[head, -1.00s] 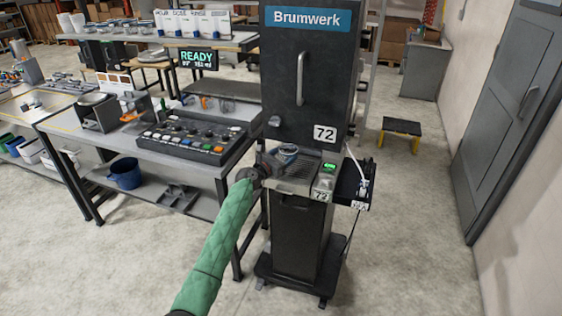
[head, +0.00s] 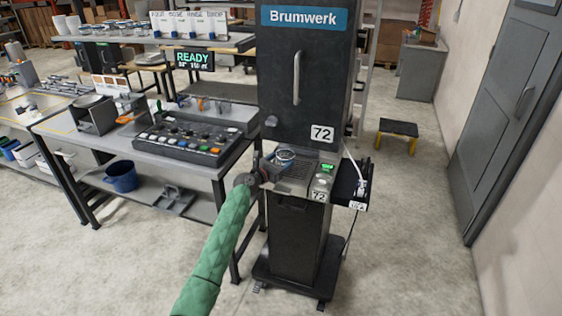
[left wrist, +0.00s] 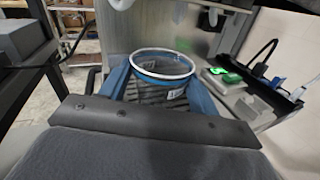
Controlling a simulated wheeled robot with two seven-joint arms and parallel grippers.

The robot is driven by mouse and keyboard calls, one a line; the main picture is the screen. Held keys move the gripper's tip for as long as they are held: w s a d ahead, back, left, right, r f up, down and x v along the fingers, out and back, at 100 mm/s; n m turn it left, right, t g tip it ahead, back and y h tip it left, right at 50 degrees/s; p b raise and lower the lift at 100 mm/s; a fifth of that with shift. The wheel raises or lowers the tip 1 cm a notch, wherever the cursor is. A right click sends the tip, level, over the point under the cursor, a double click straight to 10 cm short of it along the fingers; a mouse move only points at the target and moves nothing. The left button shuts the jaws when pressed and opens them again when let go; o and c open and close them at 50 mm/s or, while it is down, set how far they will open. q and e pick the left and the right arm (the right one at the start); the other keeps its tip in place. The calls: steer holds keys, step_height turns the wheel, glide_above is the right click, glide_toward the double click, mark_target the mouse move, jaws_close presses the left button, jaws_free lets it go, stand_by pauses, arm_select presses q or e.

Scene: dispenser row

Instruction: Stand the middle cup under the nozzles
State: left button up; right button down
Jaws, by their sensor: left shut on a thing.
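The cup (left wrist: 160,64) has a pale rim and a blue band, and shows between the blue fingers of my left gripper (left wrist: 158,88) in the left wrist view. My left gripper (head: 273,168) is shut on it. In the head view the cup (head: 285,154) is small, at the left part of the grated tray (head: 298,168) of the dark Brumwerk dispenser (head: 305,75). Whether its base touches the grate is hidden. The nozzles are not visible. My right gripper is not in view.
A panel with a green light (head: 322,182) sits right of the tray, and a dark side shelf (head: 350,188) with a cable beyond it. A bench with a button console (head: 190,143) stands close on the left. Open floor lies to the right.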

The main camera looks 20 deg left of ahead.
arm_select(q)
steer(key=shift+f, duration=0.5)
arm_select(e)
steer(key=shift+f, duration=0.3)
arm_select(q)
steer(key=o, duration=1.1)
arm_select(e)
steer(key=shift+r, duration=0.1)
arm_select(q)
steer(key=b+v, duration=0.2)
steer(key=v, duration=0.5)
steer(key=shift+s+a, duration=0.15)
steer(key=shift+s, duration=0.2)
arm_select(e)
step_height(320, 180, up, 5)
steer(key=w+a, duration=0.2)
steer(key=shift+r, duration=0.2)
arm_select(q)
steer(key=shift+a, duration=0.1)
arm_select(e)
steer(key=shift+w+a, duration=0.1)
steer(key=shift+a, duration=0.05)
